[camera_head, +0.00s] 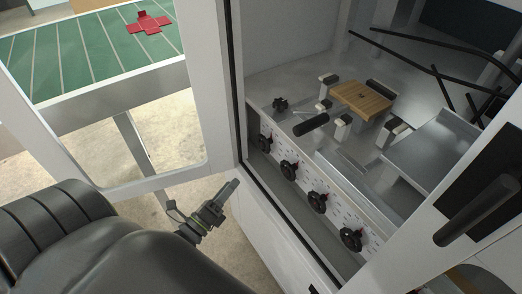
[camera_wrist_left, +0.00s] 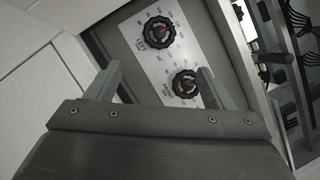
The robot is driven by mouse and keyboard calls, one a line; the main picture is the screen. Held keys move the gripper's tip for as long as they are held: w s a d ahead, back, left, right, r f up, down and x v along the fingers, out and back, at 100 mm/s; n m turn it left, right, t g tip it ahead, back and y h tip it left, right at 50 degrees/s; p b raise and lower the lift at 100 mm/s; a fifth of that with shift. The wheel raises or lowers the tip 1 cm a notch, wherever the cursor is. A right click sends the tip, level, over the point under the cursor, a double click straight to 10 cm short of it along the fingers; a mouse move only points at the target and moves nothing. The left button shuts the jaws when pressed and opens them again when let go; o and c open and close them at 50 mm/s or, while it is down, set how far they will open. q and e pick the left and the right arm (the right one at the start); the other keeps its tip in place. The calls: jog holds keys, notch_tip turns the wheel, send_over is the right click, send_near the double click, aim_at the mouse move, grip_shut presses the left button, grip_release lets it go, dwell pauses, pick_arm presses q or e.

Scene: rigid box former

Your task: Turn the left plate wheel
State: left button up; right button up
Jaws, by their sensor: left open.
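A row of several black wheels with red pointers sits on a pale, marked plate (camera_head: 305,185) inside the machine's front opening. The leftmost wheel in the head view (camera_head: 265,143) is at the far end of the row, with another wheel (camera_head: 289,170) beside it. My left gripper (camera_head: 230,188) is outside the opening, left of the row and apart from it. In the left wrist view its two fingers are spread and empty. Beyond them show one wheel (camera_wrist_left: 159,32) higher up and another wheel (camera_wrist_left: 185,84) near the right finger. My right gripper is not in view.
A white frame post (camera_head: 205,80) stands at the opening's left edge. Inside are a wooden block (camera_head: 362,98), a black cylindrical grip (camera_head: 311,125) and a metal plate (camera_head: 435,150). A green conveyor (camera_head: 80,58) with a red cross-shaped piece (camera_head: 148,23) is at the upper left.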

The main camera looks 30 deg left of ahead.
aim_at(262, 147)
pick_arm(q)
jog(key=x, duration=1.5)
jog(key=shift+w+p, duration=0.3)
jog(key=shift+p, duration=0.05)
jog(key=c, duration=1)
jog(key=shift+o, duration=0.2)
